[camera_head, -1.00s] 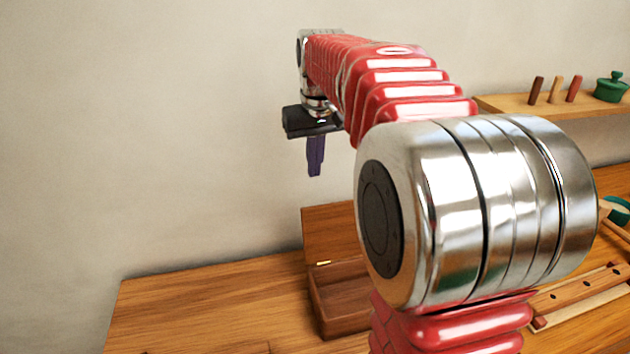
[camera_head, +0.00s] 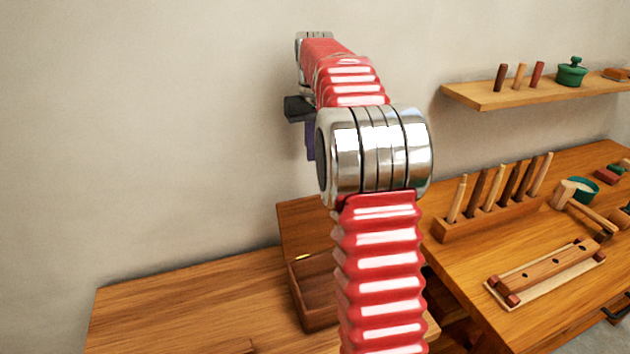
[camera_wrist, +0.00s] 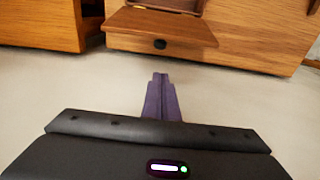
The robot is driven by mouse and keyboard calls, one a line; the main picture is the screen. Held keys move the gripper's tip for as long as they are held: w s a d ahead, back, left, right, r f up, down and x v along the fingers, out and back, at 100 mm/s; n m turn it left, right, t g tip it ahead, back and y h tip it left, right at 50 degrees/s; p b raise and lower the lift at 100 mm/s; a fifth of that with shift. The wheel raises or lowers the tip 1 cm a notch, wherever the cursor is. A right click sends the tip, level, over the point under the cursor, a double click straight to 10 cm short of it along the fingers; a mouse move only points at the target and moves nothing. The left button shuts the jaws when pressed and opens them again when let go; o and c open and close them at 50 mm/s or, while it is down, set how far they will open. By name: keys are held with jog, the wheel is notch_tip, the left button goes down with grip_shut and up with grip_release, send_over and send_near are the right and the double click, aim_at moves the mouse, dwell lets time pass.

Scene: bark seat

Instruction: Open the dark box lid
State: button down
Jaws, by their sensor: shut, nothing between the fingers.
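The dark wooden box (camera_head: 317,312) sits on the left workbench near the wall, its right side hidden behind my arm. Its lid (camera_head: 296,228) stands raised at the back, with a small brass-coloured piece at the joint. In the wrist view the lid (camera_wrist: 150,26) shows its face with a black knob, and part of the open box shows above it. My gripper (camera_head: 311,158) is above the raised lid, apart from it, and partly hidden by my arm. In the wrist view its purple fingers (camera_wrist: 160,76) are together and empty, clear of the lid.
The left bench top (camera_head: 190,305) is clear left of the box. A peg rack (camera_head: 487,218), a wooden piece with holes (camera_head: 545,272) and a mallet (camera_head: 580,205) lie on the right bench. A wall shelf (camera_head: 530,91) holds pegs and a green pot (camera_head: 571,72).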

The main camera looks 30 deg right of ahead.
jog(key=shift+s+a+f, duration=0.15)
jog(key=shift+s+f, duration=0.35)
jog(key=shift+f, duration=0.95)
jog(key=shift+s+a+f, duration=0.1)
jog(key=shift+s+f, duration=0.45)
jog(key=shift+f, duration=0.95)
jog(key=shift+s+a+f, duration=0.15)
jog(key=shift+s+f, duration=0.35)
jog(key=shift+f, duration=0.95)
jog(key=shift+s+d, duration=0.1)
jog(key=shift+s, duration=0.1)
